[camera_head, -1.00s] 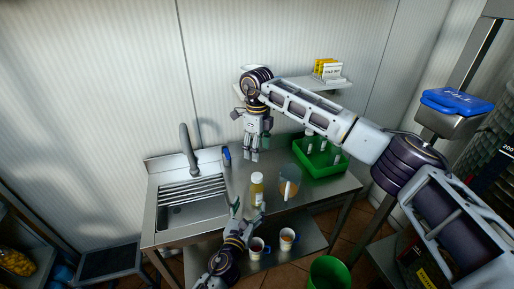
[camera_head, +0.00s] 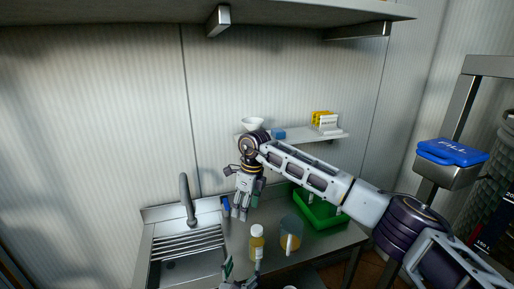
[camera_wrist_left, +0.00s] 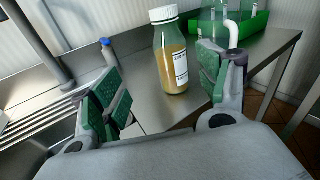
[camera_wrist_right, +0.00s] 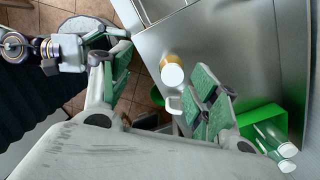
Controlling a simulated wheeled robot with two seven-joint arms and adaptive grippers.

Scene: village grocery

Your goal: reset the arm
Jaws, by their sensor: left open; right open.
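My left gripper (camera_head: 241,276) is at the bottom edge in the head view, partly cut off. It is open in the left wrist view (camera_wrist_left: 165,95), with a yellow-filled, white-capped bottle (camera_wrist_left: 173,58) standing beyond its fingers, nothing held. The bottle (camera_head: 257,243) stands on the steel counter. My right arm reaches in from the right in the head view, bent at the wrist near the back wall. Its gripper (camera_head: 242,208) hangs fingers down over the counter behind the bottle. It is open and empty in the right wrist view (camera_wrist_right: 160,95), above the bottle (camera_wrist_right: 172,72).
A jug of amber liquid (camera_head: 291,236) stands right of the bottle, with a green crate (camera_head: 320,212) behind it. The sink with its rack (camera_head: 188,243) and tap (camera_head: 187,200) is left. A wall shelf (camera_head: 300,138) is behind the right wrist. An upper shelf (camera_head: 120,14) overhangs.

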